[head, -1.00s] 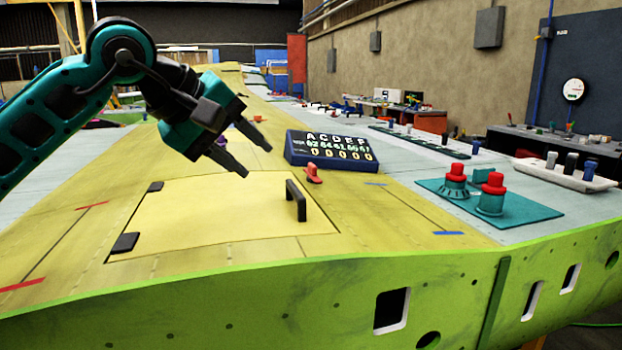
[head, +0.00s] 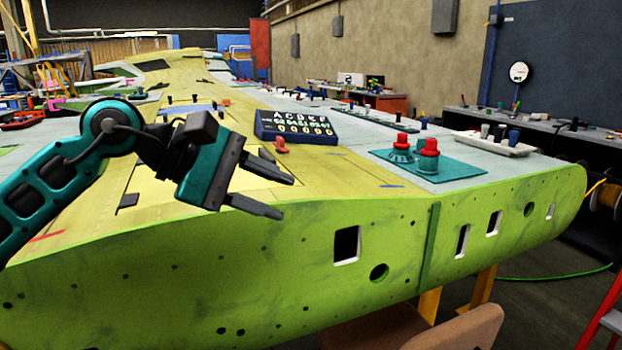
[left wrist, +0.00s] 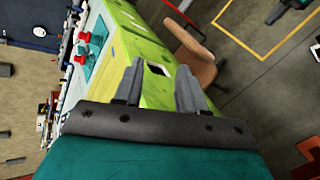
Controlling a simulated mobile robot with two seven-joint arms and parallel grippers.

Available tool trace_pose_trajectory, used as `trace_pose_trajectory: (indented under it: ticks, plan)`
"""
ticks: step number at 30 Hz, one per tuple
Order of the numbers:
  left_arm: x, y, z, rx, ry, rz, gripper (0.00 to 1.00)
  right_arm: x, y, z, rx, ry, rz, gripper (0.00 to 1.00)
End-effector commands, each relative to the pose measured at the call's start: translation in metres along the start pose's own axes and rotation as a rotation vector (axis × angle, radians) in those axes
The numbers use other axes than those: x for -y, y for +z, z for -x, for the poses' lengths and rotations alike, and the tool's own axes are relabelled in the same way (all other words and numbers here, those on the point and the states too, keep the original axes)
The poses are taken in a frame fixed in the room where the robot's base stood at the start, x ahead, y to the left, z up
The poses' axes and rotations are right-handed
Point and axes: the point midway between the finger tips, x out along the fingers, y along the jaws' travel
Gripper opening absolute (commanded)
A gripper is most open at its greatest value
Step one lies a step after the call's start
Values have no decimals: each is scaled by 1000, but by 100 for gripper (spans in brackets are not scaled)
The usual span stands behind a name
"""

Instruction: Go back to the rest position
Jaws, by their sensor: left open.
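My left gripper (head: 288,196) is open and empty. In the head view it points right, in front of the wing panel's near edge. In the left wrist view its two fingers (left wrist: 158,88) stand apart with nothing between them; the green wing side and the floor show beyond. The teal arm comes in from the left and hides part of the yellow hatch area (head: 150,185) and its handle. My right gripper is in neither view.
The wing's green front side (head: 200,275) runs across the foreground. On top are a dark number board (head: 295,127), a small red clip (head: 281,146) and red-topped parts (head: 428,150) on a teal mat. A brown chair (head: 460,330) and a red ladder (head: 608,315) stand in front.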

Motion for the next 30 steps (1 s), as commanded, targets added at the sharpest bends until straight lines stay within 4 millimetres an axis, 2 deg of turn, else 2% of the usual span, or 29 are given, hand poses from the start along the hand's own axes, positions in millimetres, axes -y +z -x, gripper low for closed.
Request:
trace_pose_trajectory:
  ticks: [1,3,6,11,16,20,23,26,27,29,30]
  plan:
    - [9,9,-14,95,22,111,40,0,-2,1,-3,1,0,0]
    - [16,22,-28,229,63,285,40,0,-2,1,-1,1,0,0]
    - [24,37,-41,420,117,564,40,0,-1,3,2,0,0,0]
    - [33,40,-49,705,198,1050,40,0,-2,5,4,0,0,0]
    - [52,15,-50,980,284,1601,40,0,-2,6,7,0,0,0]
    - [82,-21,-52,1176,364,2038,40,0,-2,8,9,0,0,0]
    - [120,-52,-55,1319,443,2375,40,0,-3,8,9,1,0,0]
    - [170,-80,-59,1461,544,2708,40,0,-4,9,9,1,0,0]
    - [193,-90,-62,-1394,-546,-2610,40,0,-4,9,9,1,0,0]
    - [232,-102,-65,-1277,-543,-2417,40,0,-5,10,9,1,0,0]
    - [260,-107,-66,-1203,-544,-2286,40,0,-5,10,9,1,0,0]
